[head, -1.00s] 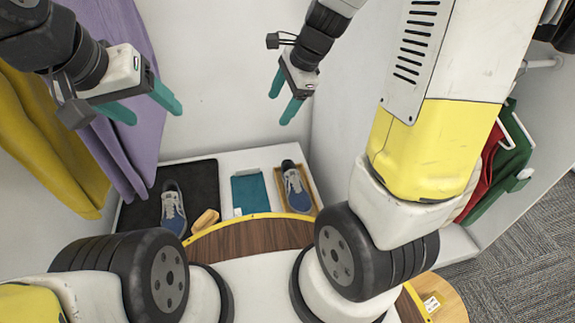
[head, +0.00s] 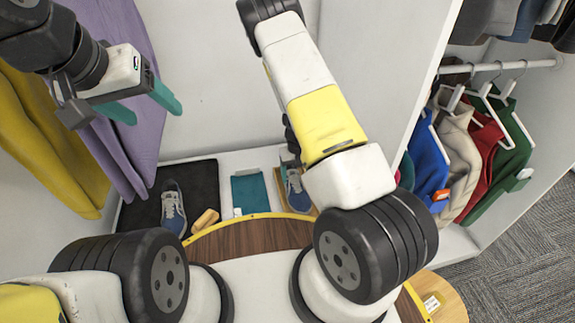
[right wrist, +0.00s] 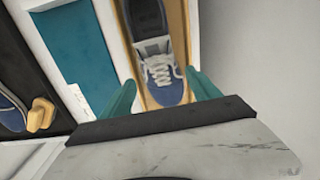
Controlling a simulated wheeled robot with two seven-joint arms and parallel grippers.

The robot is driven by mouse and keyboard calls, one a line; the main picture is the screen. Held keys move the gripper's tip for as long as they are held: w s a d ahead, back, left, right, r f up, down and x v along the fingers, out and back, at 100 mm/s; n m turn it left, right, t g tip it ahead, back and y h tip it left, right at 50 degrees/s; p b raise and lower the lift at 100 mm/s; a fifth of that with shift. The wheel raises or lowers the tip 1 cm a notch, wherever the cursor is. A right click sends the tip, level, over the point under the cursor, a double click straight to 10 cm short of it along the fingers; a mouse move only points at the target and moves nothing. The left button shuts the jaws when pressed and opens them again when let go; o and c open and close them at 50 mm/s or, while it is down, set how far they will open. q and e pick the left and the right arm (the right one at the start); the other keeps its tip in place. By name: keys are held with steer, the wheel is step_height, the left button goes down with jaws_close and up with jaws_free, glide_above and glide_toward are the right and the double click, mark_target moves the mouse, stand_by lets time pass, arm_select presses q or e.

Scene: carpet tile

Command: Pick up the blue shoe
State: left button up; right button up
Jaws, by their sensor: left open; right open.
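A blue shoe (head: 296,189) with white laces lies in a shallow wooden tray (head: 312,207), partly hidden by my right arm. The right wrist view shows its laced toe end (right wrist: 163,84) between the two teal fingers of my right gripper (right wrist: 160,90). The fingers are spread and empty, and I cannot tell how far above the shoe they are. A second blue shoe (head: 172,208) lies on a black mat (head: 204,184) at the left. My left gripper (head: 150,106) is open and empty, high above at the left.
A teal flat item (head: 249,193) lies between mat and tray. A tan wooden piece (head: 205,222) is beside the left shoe. Purple (head: 125,80) and yellow (head: 45,140) cloths hang at the left. A white wall stands right of the tray, with hanging clothes (head: 480,150) beyond it.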

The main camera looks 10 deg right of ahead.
mark_target(294, 184)
steer(key=f, duration=0.4)
steer(key=w+f, duration=0.1)
steer(key=f, duration=0.1)
steer(key=shift+a+f, duration=0.15)
steer(key=shift+f, duration=0.2)
steer(key=c, duration=1.4)
steer(key=shift+r, duration=0.2)
